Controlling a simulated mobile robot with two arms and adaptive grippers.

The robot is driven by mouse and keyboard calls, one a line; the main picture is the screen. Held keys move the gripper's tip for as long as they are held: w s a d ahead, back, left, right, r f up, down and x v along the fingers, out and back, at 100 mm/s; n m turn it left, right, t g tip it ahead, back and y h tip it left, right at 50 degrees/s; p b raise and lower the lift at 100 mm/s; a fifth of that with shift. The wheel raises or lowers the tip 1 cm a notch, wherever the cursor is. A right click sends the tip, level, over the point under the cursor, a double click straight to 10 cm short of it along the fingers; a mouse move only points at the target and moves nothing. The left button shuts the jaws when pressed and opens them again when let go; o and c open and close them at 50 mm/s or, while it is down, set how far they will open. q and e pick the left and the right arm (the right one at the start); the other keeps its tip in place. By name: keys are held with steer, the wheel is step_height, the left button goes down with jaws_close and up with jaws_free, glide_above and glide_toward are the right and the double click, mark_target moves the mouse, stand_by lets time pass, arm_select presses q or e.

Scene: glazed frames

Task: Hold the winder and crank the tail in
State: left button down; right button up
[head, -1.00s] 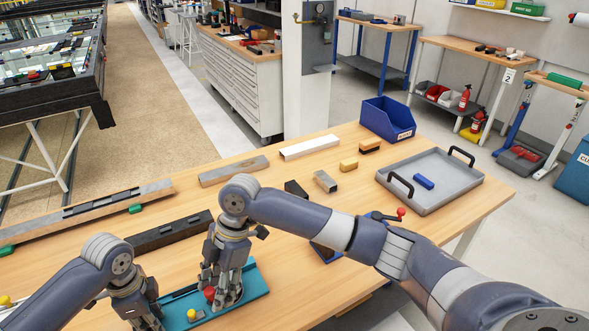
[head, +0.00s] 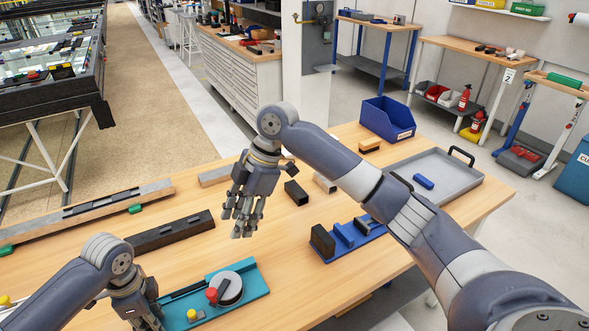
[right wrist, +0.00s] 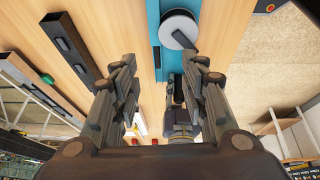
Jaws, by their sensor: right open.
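A teal base (head: 255,278) at the front of the bench carries a round grey drum (head: 232,283) with a dark crank arm and a red knob (head: 212,294). A dark strip (head: 184,291) lies on the base left of the drum; I cannot tell if it is the tail. The drum shows in the right wrist view (right wrist: 178,24). My right gripper (head: 241,232) is open and empty, above the bench behind the drum. My left gripper (head: 146,318) is at the base's left end; its fingers are partly cut off and their grip is unclear.
A blue fixture (head: 343,240) with dark blocks stands right of the teal base, partly behind my right arm. A grey tray (head: 455,182) and blue bin (head: 388,119) are farther back. Dark rails (head: 160,235) lie at left. Bare bench surrounds the teal base.

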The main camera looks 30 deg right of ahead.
steer(key=w+d+m+t, duration=0.1)
steer(key=w+d+m, duration=0.1)
steer(key=d, duration=0.4)
steer(key=w+d+m+t, duration=0.1)
steer(key=w+d+m, duration=0.1)
steer(key=w+d, duration=0.3)
steer(key=w+d+f+m+t+h, duration=0.1)
steer(key=w+d+m+t, duration=0.1)
steer(key=d, duration=0.7)
steer(key=shift+w+m, duration=0.5)
steer(key=shift+w, duration=0.45)
steer(key=shift+f, duration=0.1)
steer(key=n+g, duration=0.4)
steer(key=n, duration=0.2)
glide_toward(211, 292)
steer(key=x, duration=0.7)
steer(key=shift+f, duration=0.2)
steer(key=shift+w+a+f, duration=0.1)
steer(key=shift+a+f, duration=0.1)
steer(key=shift+f, duration=0.45)
steer(key=shift+y, duration=0.3)
jaws_close()
